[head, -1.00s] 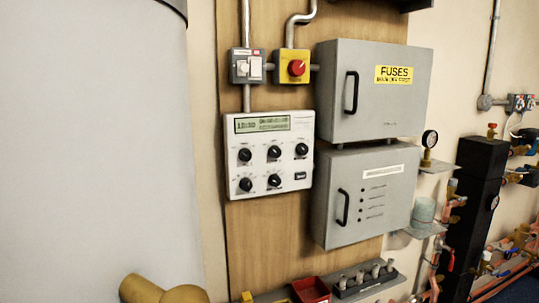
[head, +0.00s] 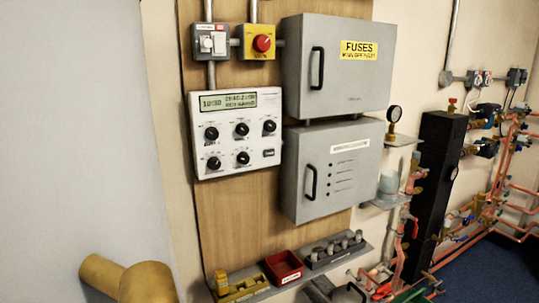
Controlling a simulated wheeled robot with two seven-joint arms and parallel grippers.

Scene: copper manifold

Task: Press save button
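A white control panel (head: 237,166) hangs on the wooden board in the head view. It has a lit greenish display (head: 228,102) showing text and several black knobs. A small dark rectangular button (head: 268,153) sits at its lower right; its label is too small to read, so I cannot tell if it is the save button. Nothing covers the panel's front. Neither of my grippers is in view.
Right of the panel are a grey fuse box (head: 300,80) and a lower grey cabinet (head: 300,165). A red emergency knob (head: 262,43) is above. A shelf below holds a red bin (head: 284,268). Thick brass-coloured pipes (head: 145,283) stand at lower left, copper pipes at right.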

